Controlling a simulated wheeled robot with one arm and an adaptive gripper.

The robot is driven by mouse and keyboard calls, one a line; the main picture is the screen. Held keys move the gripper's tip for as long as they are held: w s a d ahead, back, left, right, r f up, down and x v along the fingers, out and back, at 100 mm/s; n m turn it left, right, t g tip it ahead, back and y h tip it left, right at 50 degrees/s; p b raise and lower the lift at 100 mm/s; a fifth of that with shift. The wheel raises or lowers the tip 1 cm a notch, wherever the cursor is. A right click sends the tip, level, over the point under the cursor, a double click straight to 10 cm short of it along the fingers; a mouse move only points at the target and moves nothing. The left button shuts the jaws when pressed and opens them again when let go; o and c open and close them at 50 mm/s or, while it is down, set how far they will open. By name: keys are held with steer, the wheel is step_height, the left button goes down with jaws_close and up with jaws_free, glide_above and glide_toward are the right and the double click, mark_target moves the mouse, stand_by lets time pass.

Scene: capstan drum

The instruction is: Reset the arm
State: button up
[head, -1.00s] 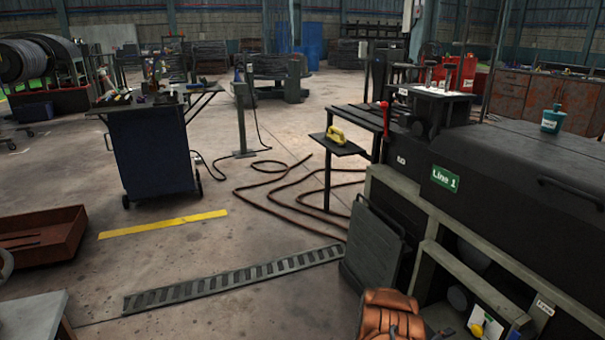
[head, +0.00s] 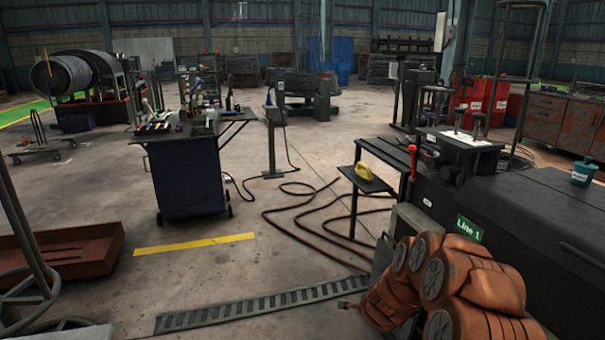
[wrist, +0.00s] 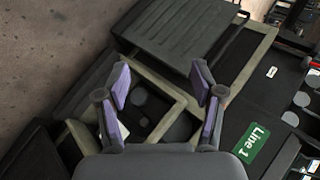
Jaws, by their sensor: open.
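My arm (head: 445,285) shows in the head view as folded orange-brown links at the lower right, in front of the black Line 1 machine (head: 520,215). My gripper (wrist: 160,108) shows in the wrist view with its two purple-padded fingers spread apart and nothing between them. It is above the machine's front frame and open compartments. The green Line 1 label (wrist: 252,143) lies to the right of the fingers. In the head view I cannot make out the gripper itself.
A blue tool cart (head: 185,175) stands left of centre. A reddish-brown tray (head: 75,250) sits at the left. A brown hose (head: 300,225) loops over the floor. A slotted floor strip (head: 260,305) lies in front. The floor around the yellow stripe (head: 195,243) is clear.

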steer(key=s+a+r+n+g+y+p, duration=0.1)
steer(key=s+a+r+n+y+p, duration=0.25)
steer(key=r, duration=0.55)
steer(key=s+a+r+n+g+p, duration=0.1)
steer(key=s+a+r+n+p, duration=0.3)
steer(key=s+r, duration=0.35)
steer(key=s+a+r+n+g+y+p, duration=0.2)
steer(key=s+a+r+n, duration=0.25)
steer(key=r, duration=0.45)
steer(key=s+d+r+n+g+h+p, duration=0.1)
steer(key=s+r+p, duration=0.3)
steer(key=s, duration=0.7)
steer(key=s+d+r+n+g+h+p, duration=0.1)
steer(key=s+d+r+n+g+p, duration=0.2)
steer(key=s+r, duration=0.6)
steer(key=s+d+r+n+g+h+p, duration=0.1)
steer(key=s+d+r+n+p, duration=0.3)
steer(key=s, duration=1.1)
step_height(320, 180, up, 2)
steer(key=shift+r+g+p, duration=0.25)
steer(key=shift+g+p, duration=0.35)
steer(key=shift+g, duration=0.1)
